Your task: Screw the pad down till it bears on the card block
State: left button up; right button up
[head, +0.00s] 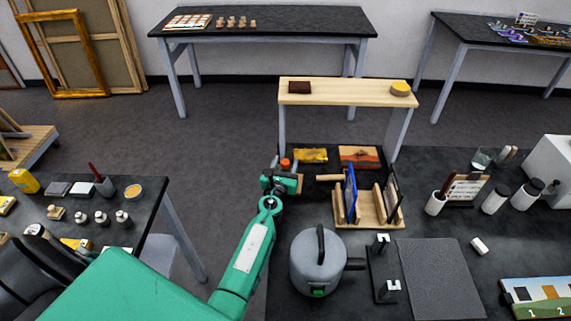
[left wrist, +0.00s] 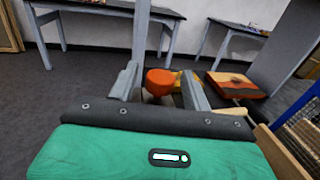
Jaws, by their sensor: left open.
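My left gripper (head: 284,173) is at the rear left of the dark workbench, beside the shelf's left leg. In the left wrist view my left gripper (left wrist: 160,88) is open, with its two grey fingers spread. An orange-red rounded knob (left wrist: 160,78) shows between and just beyond the fingers, with a pale part under it. The knob (head: 285,162) also shows in the head view, just behind the gripper. I cannot tell contact. Which piece is the pad and which the card block is not clear; the gripper hides much there. My right gripper is not in view.
A yellow piece (head: 311,156) and an orange-brown block (head: 359,156) lie under the wooden shelf (head: 345,92). A wooden rack (head: 368,216) with upright panels stands right of my gripper. A grey lidded pot (head: 318,270) stands nearer the front.

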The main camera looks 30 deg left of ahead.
pick_arm(q)
jog(key=shift+w, duration=0.3)
jog(key=shift+c, duration=0.4)
jog(key=c, duration=0.9)
jog(key=shift+o, duration=0.2)
jog(key=shift+a+f+m+t+h+b, duration=0.1)
jog(key=shift+m+t+h+b, duration=0.2)
jog(key=shift+m+h+b, duration=0.8)
